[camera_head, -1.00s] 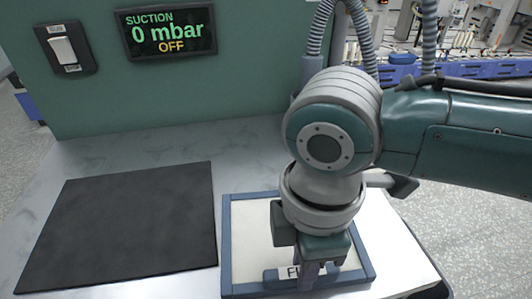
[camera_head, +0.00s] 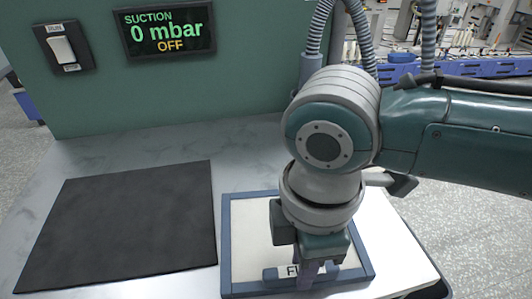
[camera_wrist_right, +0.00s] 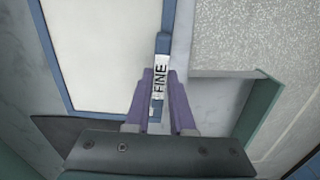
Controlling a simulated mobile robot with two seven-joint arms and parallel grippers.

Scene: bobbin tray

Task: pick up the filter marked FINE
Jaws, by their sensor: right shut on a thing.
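The filter is a flat white panel (camera_head: 250,235) in a blue-grey frame, lying on the table under my right arm. A label reading FINE (camera_wrist_right: 160,76) sits on a tab at its edge in the right wrist view; in the head view the label is partly hidden. My right gripper (camera_head: 312,275) points down at the filter's near edge. In the right wrist view its purple fingers (camera_wrist_right: 160,105) are shut on the labelled tab. I cannot tell any gap between the filter and the table. My left gripper is in neither view.
A black mat (camera_head: 125,225) lies on the table to the left of the filter. Behind stands a green panel with a display (camera_head: 165,30) reading suction 0 mbar, off, and a white rocker switch (camera_head: 63,48). Grey hoses (camera_head: 362,40) hang behind my right arm.

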